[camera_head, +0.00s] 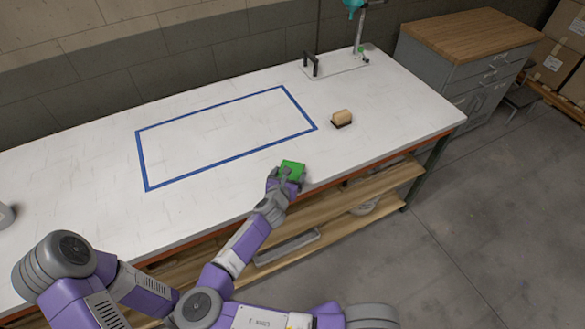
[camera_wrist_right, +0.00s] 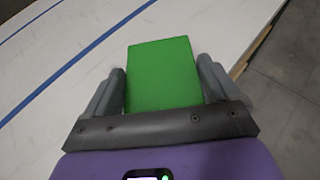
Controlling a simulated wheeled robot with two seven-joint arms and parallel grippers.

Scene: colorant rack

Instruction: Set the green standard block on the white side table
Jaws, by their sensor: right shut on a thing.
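The green block (camera_head: 293,167) is at the front edge of the long white worktop (camera_head: 370,125) in the head view. My right gripper (camera_head: 286,178) is shut on it. In the right wrist view the green block (camera_wrist_right: 162,75) sits between the two grey fingers of my right gripper (camera_wrist_right: 163,90), one on each side. I cannot tell whether the block touches the worktop. A separate white side table does not show. My left gripper is out of view; only part of an arm shows at lower left.
A blue tape rectangle (camera_head: 229,106) marks the worktop. A small tan-topped block or brush (camera_head: 342,117) lies right of it. A black-handled fixture (camera_head: 311,66) stands at the back. A wood-topped grey cabinet (camera_head: 470,45) is at upper right. The floor (camera_head: 480,210) at right is clear.

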